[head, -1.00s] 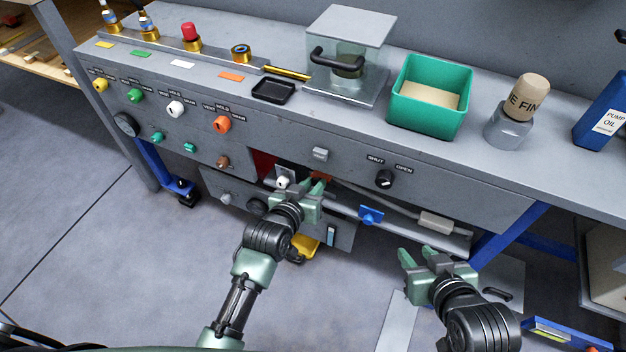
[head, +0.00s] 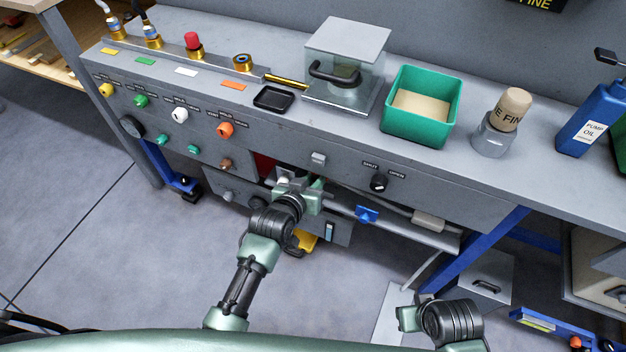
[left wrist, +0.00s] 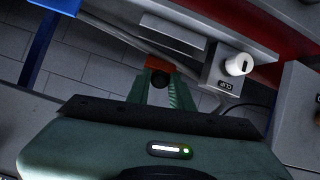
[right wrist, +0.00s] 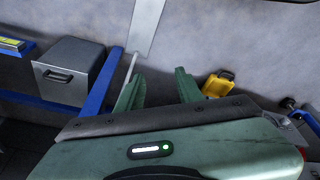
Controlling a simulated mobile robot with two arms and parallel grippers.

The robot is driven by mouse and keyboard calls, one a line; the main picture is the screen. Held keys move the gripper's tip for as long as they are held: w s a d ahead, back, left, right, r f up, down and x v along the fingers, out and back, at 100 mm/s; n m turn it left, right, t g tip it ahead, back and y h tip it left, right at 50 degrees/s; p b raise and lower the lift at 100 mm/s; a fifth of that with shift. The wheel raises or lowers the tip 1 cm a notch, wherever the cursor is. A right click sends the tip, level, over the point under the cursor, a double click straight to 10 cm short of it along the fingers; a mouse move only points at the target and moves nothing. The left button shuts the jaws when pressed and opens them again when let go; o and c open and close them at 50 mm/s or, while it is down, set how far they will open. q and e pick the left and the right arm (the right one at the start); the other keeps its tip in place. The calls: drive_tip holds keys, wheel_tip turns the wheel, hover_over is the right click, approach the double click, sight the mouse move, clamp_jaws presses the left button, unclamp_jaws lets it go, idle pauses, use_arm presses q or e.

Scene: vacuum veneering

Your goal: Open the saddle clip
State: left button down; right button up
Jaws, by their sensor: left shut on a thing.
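My left gripper (left wrist: 161,92) is under the bench front; in the head view its wrist covers most of the fingers (head: 299,182). My right gripper (left wrist: 161,92) is not in that view; in the right wrist view my right gripper (right wrist: 158,90) is open and empty above the floor.
A white knob (left wrist: 238,64) on a grey box is close right of the left fingers. A blue fitting (head: 367,215) sits on the pipe under the bench. A yellow item (right wrist: 218,84) and grey box (right wrist: 68,72) are below. The bench top holds a green bin (head: 420,130).

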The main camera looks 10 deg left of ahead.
use_arm(q)
drive_tip(key=shift+w+d+r, duration=0.1)
drive_tip(key=shift+w+r, duration=0.2)
drive_tip(key=shift+r, duration=0.25)
use_arm(e)
drive_tip(key=shift+f, duration=0.8)
use_arm(q)
drive_tip(key=c, duration=1.4)
unclamp_jaws()
drive_tip(key=shift+c, duration=0.2)
drive_tip(key=shift+o, duration=0.9)
drive_tip(key=shift+s+f, duration=0.1)
drive_tip(key=shift+f, duration=0.1)
drive_tip(key=shift+s, duration=0.2)
drive_tip(key=p+v, duration=0.2)
drive_tip(key=v, duration=0.5)
drive_tip(key=shift+s+r+p, duration=0.15)
drive_tip(key=shift+s+p, duration=0.05)
drive_tip(key=shift+p, duration=0.1)
use_arm(e)
wheel_tip(320, 180, down, 8)
drive_tip(key=s, duration=0.1)
drive_tip(key=shift+s, duration=0.4)
